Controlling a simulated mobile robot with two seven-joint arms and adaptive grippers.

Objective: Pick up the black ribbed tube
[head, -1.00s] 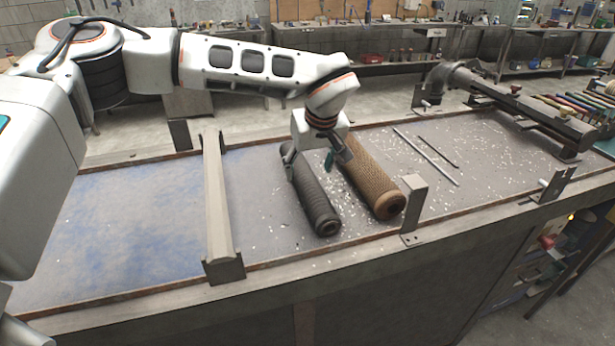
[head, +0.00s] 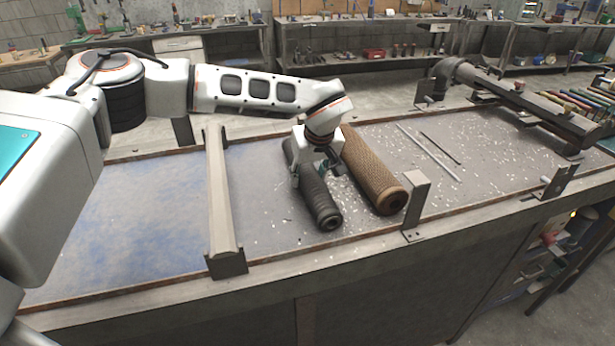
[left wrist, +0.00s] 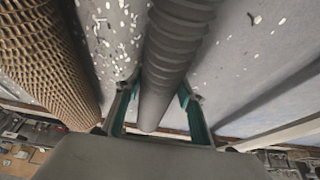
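The black ribbed tube (head: 320,204) lies on the bench top, left of a brown mesh tube (head: 373,172). My left gripper (head: 318,173) is low over the far half of the black tube, with one finger on each side of it. In the left wrist view the black tube (left wrist: 176,45) runs between the two teal fingers of my left gripper (left wrist: 157,98). The fingers are apart, and small gaps seem to show beside the tube. The gripper covers part of the tube in the head view. My right gripper is not in view.
The brown mesh tube also shows close by in the left wrist view (left wrist: 45,55). A metal crossbar (head: 217,200) stands to the left and an upright bracket (head: 416,203) to the right. Thin rods (head: 428,152) lie farther right. The blue-stained left bench area is clear.

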